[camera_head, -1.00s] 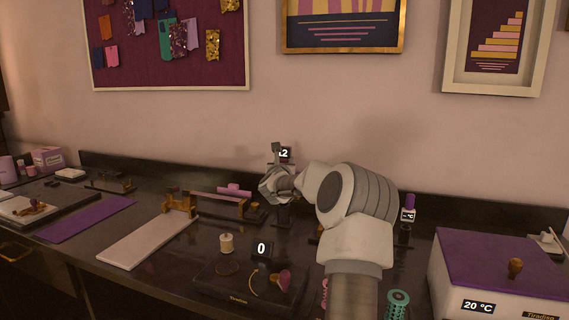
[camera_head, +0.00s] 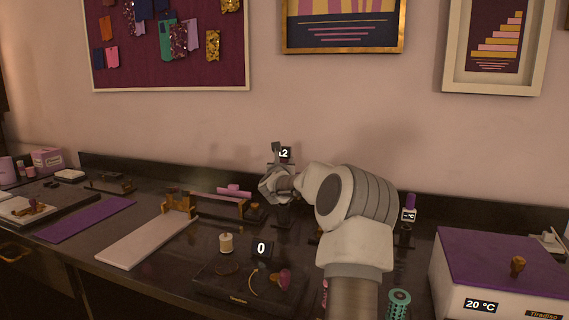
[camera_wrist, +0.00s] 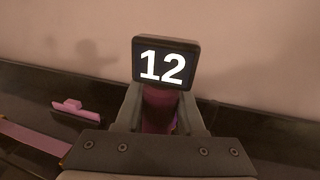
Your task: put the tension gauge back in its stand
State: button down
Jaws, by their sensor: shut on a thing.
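The tension gauge has a dark square display reading 12 (camera_wrist: 165,64) and a purple body (camera_wrist: 157,112) in the wrist view. Its body is between the fingers of my gripper (camera_wrist: 166,103), which is shut on it. In the head view my gripper (camera_head: 275,180) holds the gauge (camera_head: 284,153) upright above the back of the counter. A small dark stand-like base (camera_head: 282,218) shows just below the gripper; I cannot tell for sure whether it is the gauge's stand, or whether the gauge touches it.
A purple device on a dark stand (camera_head: 408,215) is right of my arm. A purple-lidded box (camera_head: 500,262) fills the right. A scale reading 0 (camera_head: 261,249), a thread spool (camera_head: 226,243), and a pale board (camera_head: 147,241) are in front. Wall behind.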

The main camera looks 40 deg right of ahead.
dwell(0.4)
notch_tip(320, 180, down, 6)
jog(key=b, duration=0.8)
jog(key=shift+f, duration=0.25)
dwell(0.8)
jog(key=shift+c, duration=2.2)
grip_release()
jog(key=shift+a, duration=0.1)
jog(key=p+v, duration=0.1)
jog(key=v, duration=1.6)
jog(key=shift+s, duration=0.2)
jog(key=shift+a, duration=0.1)
